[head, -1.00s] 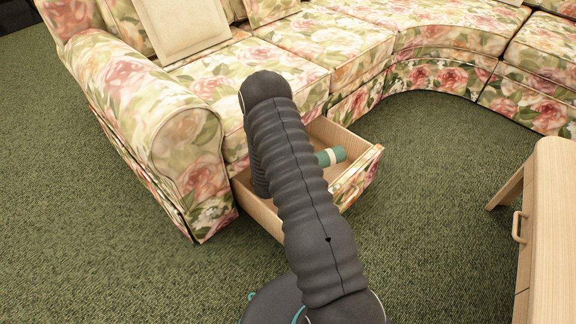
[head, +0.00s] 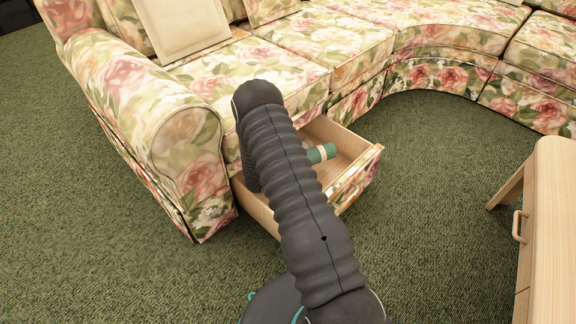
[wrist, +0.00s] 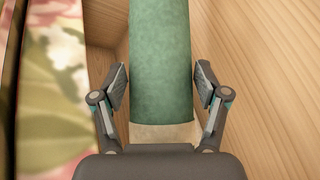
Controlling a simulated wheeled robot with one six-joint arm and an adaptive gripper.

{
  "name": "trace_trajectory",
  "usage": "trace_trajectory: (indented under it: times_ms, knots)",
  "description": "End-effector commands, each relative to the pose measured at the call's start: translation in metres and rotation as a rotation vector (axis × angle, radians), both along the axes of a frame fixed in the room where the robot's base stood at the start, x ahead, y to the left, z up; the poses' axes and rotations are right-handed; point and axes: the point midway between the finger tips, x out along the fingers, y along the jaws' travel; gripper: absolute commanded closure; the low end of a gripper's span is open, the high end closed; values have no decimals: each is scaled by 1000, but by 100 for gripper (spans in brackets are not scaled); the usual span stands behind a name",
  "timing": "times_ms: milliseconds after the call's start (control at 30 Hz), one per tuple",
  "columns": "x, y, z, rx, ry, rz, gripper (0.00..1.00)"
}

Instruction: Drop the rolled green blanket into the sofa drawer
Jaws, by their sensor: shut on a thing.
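The rolled green blanket (head: 330,151) with a cream band shows beside my arm in the head view, within the outline of the open sofa drawer (head: 357,178). Part of it is hidden behind my arm. In the wrist view the green blanket (wrist: 160,60) lies between the two fingers of my gripper (wrist: 160,88), which is shut on it near the cream band. The pale wooden drawer floor (wrist: 255,70) shows behind and beside it. The head view hides my gripper behind the arm. I cannot tell whether the blanket touches the drawer floor.
The floral sofa (head: 245,78) stands behind the drawer, with its armrest (head: 178,150) to the left. A wooden cabinet (head: 553,220) stands at the right. The green carpet (head: 440,200) between drawer and cabinet is clear.

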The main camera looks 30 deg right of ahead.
Motion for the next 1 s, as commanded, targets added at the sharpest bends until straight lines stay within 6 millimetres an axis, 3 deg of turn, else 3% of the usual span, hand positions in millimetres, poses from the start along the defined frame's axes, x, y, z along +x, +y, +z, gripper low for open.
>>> trace_trajectory:
  times_ms: [300, 333, 400, 433, 800, 1000]
  knots:
    - [0, 0, -7, -1, -1, 1, 73]
    - [0, 0, -6, 0, 0, 0, 21]
    - [0, 0, -6, 0, 0, 0, 4]
    - [0, 0, -6, 0, 0, 0, 1]
    - [0, 0, -5, 0, 0, 0, 1]
    - [0, 0, 8, 0, 0, 0, 1]
